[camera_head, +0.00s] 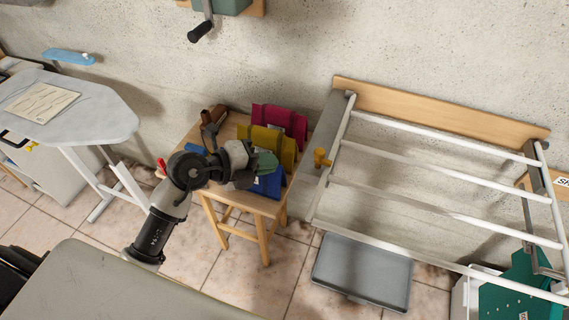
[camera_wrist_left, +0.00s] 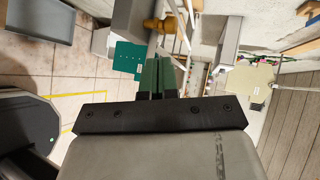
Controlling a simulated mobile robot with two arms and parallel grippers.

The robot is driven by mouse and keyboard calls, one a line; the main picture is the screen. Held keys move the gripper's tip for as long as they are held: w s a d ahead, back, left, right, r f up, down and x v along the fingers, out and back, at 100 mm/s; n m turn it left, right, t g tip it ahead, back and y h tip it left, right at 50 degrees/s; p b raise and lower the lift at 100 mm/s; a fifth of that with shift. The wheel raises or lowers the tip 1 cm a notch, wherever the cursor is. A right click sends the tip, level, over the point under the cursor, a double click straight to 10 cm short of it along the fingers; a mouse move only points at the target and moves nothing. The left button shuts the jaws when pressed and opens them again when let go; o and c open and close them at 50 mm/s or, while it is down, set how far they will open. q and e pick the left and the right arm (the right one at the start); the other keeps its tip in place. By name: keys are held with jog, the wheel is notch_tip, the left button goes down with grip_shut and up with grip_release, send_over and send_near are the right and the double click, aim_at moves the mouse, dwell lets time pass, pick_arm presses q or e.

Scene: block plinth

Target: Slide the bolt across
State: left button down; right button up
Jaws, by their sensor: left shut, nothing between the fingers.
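A yellow knob (camera_head: 321,157), which looks like the handle of the bolt, sits at the left side of the white wall rack (camera_head: 438,165). It also shows near the top of the left wrist view (camera_wrist_left: 163,24), beyond the fingertips. The rest of the bolt is too small to make out. My left gripper (camera_head: 268,164) is over the small wooden stool, to the left of the knob and apart from it. In the left wrist view its green fingers (camera_wrist_left: 157,76) are together with nothing between them. My right gripper is not in view.
The wooden stool (camera_head: 262,205) carries several folded coloured cloths and a brown object. A grey tray (camera_head: 362,270) lies on the tiled floor below the rack. An ironing board (camera_head: 105,115) stands at the left. A green board (camera_head: 520,292) is at lower right.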

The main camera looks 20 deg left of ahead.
pick_arm(q)
jog(key=shift+b+v, duration=0.3)
jog(key=shift+v, duration=2)
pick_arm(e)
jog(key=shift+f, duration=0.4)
pick_arm(q)
jog(key=shift+s+d, duration=0.1)
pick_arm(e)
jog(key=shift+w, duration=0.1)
